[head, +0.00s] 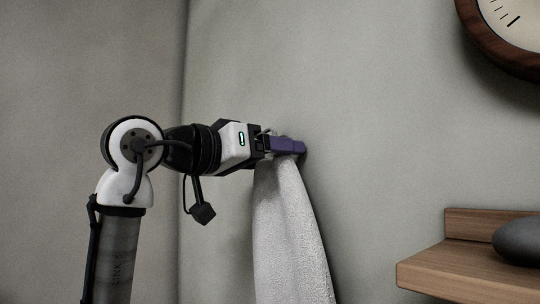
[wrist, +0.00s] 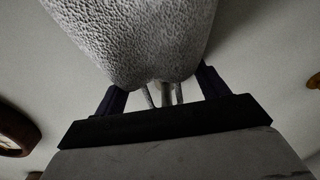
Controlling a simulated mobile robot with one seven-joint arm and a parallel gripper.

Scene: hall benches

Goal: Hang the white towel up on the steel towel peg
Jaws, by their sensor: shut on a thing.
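The white towel (head: 285,225) hangs straight down from my gripper (head: 298,147) in the head view. The gripper points right, close to the grey wall, with its purple fingers shut on the towel's top. In the wrist view the towel (wrist: 135,40) fills the top middle, between and beyond the fingers of my gripper (wrist: 163,85). Small pale, rod-like pieces show below the towel's edge between the fingers there. I cannot tell whether they belong to the steel peg. The peg is not clearly seen in the head view, so whether the towel touches it cannot be told.
A wooden shelf (head: 432,272) with a dark grey rounded object (head: 518,243) on it sticks out at the lower right. A wood-rimmed clock (head: 515,30) is on the wall at the upper right. The wall between the towel and the shelf is bare.

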